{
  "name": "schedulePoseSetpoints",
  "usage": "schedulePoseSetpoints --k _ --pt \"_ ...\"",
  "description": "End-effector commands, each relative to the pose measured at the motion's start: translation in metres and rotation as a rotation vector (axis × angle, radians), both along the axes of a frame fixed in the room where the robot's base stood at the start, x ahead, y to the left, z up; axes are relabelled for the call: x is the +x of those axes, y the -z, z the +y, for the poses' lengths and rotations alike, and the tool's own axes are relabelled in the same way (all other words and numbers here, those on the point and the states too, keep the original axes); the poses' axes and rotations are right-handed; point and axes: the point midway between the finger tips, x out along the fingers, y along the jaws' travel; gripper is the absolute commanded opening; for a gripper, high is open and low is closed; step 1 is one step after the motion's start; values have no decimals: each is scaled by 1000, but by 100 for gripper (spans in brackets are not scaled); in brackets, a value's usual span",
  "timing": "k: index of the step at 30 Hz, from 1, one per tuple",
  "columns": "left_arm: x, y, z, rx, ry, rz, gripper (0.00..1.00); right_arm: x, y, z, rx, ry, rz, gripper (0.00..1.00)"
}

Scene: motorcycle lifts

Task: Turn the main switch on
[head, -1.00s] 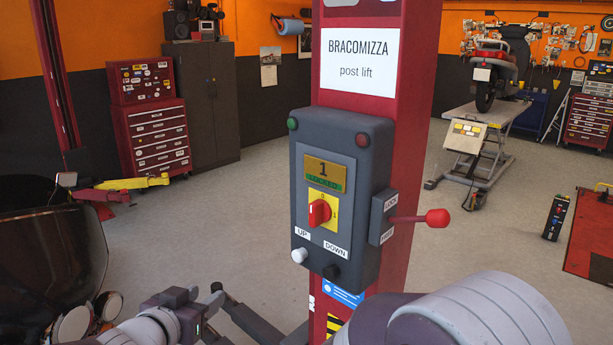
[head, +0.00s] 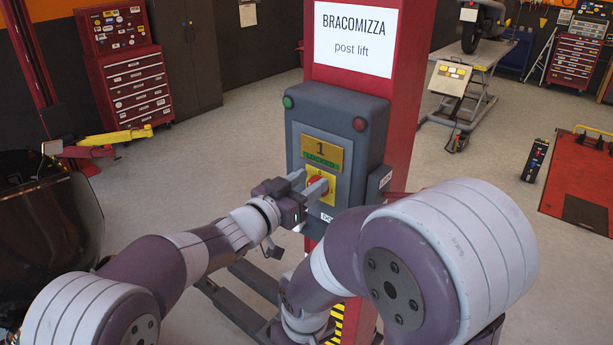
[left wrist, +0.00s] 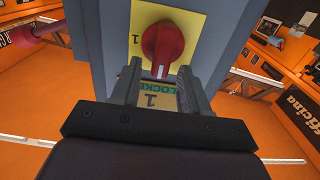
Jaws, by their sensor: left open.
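The main switch is a red rotary knob (left wrist: 163,50) on a yellow plate (left wrist: 190,24). In the head view the plate (head: 327,199) sits on the grey control box (head: 350,110) of the red post, and the knob (head: 316,184) is partly covered by my left fingers. My left gripper (head: 309,185) is open in front of it. In the left wrist view its two fingertips (left wrist: 158,75) lie on either side of the knob's near end; I cannot tell whether they touch it. My right gripper is not in view; only its arm shows.
Above the knob is a display (head: 321,153) reading 1. A green lamp (head: 288,102) and a red lamp (head: 360,124) are at the box top. A lever with a red handle is at the box's right side, mostly hidden by my right arm.

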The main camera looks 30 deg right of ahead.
Motion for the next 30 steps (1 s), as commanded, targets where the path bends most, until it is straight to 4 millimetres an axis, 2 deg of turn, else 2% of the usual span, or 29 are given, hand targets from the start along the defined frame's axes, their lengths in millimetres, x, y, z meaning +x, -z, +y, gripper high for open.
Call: schedulePoseSetpoints --k 6,7,9,11,20,30 --pt "0 1 0 1 0 0 45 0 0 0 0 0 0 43" --pt "0 1 0 1 -1 0 41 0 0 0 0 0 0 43" --pt "0 1 0 1 -1 0 19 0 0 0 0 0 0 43" --pt "0 1 0 1 -1 0 0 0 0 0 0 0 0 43" --pt "0 2 0 6 -1 -15 0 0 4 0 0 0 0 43" --pt "-4 6 -2 75 0 -187 0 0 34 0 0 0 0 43"
